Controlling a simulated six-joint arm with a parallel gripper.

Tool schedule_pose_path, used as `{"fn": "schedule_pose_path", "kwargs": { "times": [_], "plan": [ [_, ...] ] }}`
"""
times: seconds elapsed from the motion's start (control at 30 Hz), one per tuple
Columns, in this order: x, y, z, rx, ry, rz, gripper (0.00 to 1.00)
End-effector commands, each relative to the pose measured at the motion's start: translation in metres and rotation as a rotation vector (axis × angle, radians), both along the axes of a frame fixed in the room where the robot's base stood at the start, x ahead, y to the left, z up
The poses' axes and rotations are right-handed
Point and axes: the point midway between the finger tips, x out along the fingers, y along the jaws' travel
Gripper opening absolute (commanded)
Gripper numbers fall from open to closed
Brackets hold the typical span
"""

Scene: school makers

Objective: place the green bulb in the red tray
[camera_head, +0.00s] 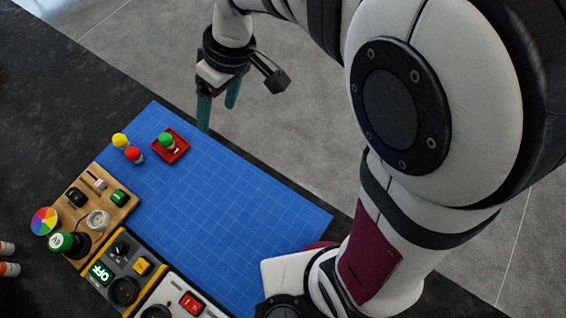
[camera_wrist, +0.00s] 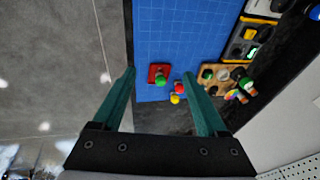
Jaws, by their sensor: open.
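The green bulb (camera_head: 166,140) stands in the red tray (camera_head: 179,155) at the far end of the blue mat. In the wrist view the green bulb (camera_wrist: 160,81) also lies within the red tray (camera_wrist: 153,70). A red bulb (camera_head: 133,154) and a yellow bulb (camera_head: 121,141) are on the mat just left of the tray. My gripper (camera_head: 218,112) is open and empty, raised above the mat's far edge, apart from the tray. Its teal fingers (camera_wrist: 161,88) are spread wide in the wrist view.
The blue gridded mat (camera_head: 225,195) is mostly clear. A wooden board (camera_head: 112,213) with switches and a socket lies along its left side. A grey-yellow panel (camera_head: 123,262) and a white panel with a red switch (camera_head: 191,303) sit nearer. A colour wheel (camera_head: 44,221) stands at the left.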

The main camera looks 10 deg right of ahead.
Motion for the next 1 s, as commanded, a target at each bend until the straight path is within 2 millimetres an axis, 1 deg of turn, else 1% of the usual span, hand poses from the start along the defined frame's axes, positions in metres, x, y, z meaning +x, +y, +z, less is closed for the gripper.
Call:
{"fn": "schedule_pose_path", "kwargs": {
  "times": [0.03,0.07,0.1,0.2,0.3,0.4,1.0],
  "plan": [
    [-0.034,-0.031,0.013,-0.022,0.057,-0.220,0.76],
    [-0.056,-0.048,0.017,-0.038,0.098,-0.365,0.76],
    [-0.085,-0.067,0.018,-0.060,0.151,-0.547,0.76],
    [-0.144,-0.098,0.012,-0.104,0.247,-0.931,0.76],
    [-0.176,-0.110,0.003,-0.128,0.297,-1.152,0.76],
    [-0.186,-0.114,0.000,-0.139,0.314,-1.224,0.76],
    [-0.185,-0.113,0.000,-0.137,0.313,-1.220,0.76]
  ]
}}
